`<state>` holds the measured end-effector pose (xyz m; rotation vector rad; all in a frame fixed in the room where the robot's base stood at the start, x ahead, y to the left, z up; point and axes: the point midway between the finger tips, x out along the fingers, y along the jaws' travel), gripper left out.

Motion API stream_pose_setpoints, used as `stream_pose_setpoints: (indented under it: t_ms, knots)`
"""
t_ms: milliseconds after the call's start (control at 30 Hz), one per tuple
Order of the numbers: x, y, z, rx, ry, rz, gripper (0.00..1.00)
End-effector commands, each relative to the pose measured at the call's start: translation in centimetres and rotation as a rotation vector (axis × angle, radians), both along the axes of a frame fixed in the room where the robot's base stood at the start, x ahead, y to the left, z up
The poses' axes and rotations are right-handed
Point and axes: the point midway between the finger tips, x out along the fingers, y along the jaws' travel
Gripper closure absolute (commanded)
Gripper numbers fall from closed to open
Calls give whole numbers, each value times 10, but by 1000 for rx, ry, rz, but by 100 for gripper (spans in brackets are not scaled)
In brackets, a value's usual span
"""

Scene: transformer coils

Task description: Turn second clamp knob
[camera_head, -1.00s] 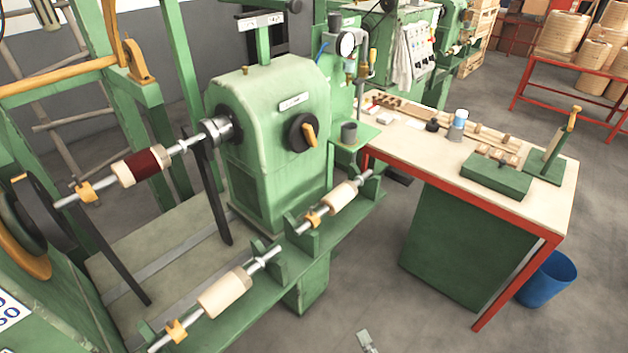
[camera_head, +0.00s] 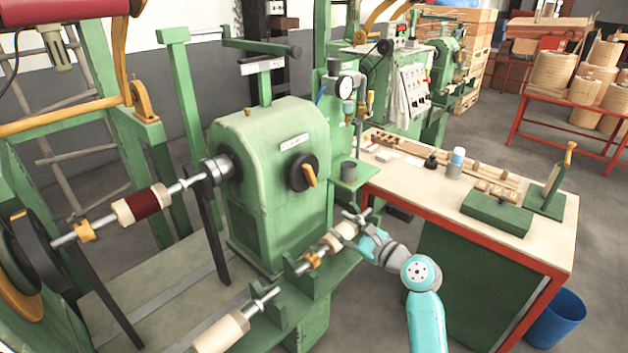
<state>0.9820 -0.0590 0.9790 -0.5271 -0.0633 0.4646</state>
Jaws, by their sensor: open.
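An orange clamp (camera_head: 313,260) sits on the lower shaft, left of a cream roller (camera_head: 338,236). Another orange clamp (camera_head: 83,230) sits on the upper shaft, left of the dark red coil (camera_head: 141,204). I cannot tell which one is the second clamp knob. My gripper (camera_head: 352,215) is open at the right end of the lower shaft, just above and beside the cream roller. Its fingers are small and partly merge with the shaft end, so contact is unclear. My teal arm reaches in from the lower right.
The green winding machine (camera_head: 272,190) with an orange-handled dial (camera_head: 304,173) stands behind the shaft. A red-framed workbench (camera_head: 400,178) with wooden pieces and green fixtures is at right. A blue bin (camera_head: 556,318) stands on the floor. Open floor lies farther right.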

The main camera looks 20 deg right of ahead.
Motion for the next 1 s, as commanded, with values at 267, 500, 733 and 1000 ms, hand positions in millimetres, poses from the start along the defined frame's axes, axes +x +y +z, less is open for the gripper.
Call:
stream_pose_setpoints:
  t_ms: [267,500,733,1000]
  knots:
    - [30,-12,70,162,28,92,56]
    - [42,-5,78,183,36,107,56]
    - [74,15,77,182,35,107,56]
    - [109,38,77,182,36,105,56]
